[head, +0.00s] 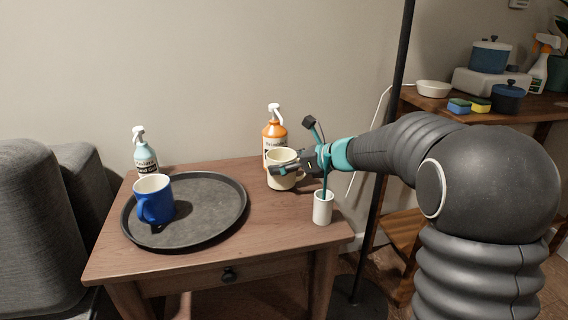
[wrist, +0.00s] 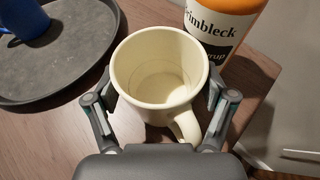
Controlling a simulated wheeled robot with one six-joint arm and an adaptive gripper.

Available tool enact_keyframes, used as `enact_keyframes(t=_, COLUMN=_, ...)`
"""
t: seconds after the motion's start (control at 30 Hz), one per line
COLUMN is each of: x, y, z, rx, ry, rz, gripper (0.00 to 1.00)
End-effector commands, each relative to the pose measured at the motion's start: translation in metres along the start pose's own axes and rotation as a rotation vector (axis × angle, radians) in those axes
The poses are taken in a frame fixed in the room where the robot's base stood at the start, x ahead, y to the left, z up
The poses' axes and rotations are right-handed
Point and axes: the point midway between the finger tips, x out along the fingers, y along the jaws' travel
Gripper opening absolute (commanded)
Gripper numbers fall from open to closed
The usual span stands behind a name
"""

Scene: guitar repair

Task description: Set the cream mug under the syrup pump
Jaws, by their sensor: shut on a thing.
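The cream mug (head: 283,176) is upright near the right side of the small wooden table, and I cannot tell whether it touches the top. My gripper (head: 285,168) is shut on it, with a finger on either side of the mug (wrist: 160,75) in the wrist view. The mug looks empty and its handle points toward my palm. The syrup pump (head: 274,133) is an orange bottle with a white label and white pump head, standing just behind the mug. In the wrist view the bottle (wrist: 222,25) is at the upper right, its pump head out of frame.
A round dark tray (head: 215,215) holds a blue mug (head: 154,200) on the table's left. A pale blue pump bottle (head: 145,157) stands behind it. A white cup (head: 323,208) is at the right front, below my wrist. A dark pole (head: 385,130) rises right of the table.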

Motion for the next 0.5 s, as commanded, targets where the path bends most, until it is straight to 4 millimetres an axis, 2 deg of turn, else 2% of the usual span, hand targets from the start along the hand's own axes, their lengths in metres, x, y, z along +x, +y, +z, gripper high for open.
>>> enact_keyframes(t=0.13, x=0.0012, y=-0.0001, z=-0.0027, rx=-0.001, ry=-0.002, rz=0.000, gripper=0.25)
enact_keyframes(t=0.17, x=0.0010, y=0.0000, z=-0.0024, rx=0.000, ry=0.000, rz=0.000, gripper=0.90)
enact_keyframes(t=0.2, x=0.0009, y=0.0000, z=-0.0022, rx=0.000, ry=0.000, rz=0.000, gripper=1.00)
enact_keyframes(t=0.5, x=0.0008, y=0.0000, z=-0.0021, rx=0.000, ry=0.000, rz=0.000, gripper=1.00)
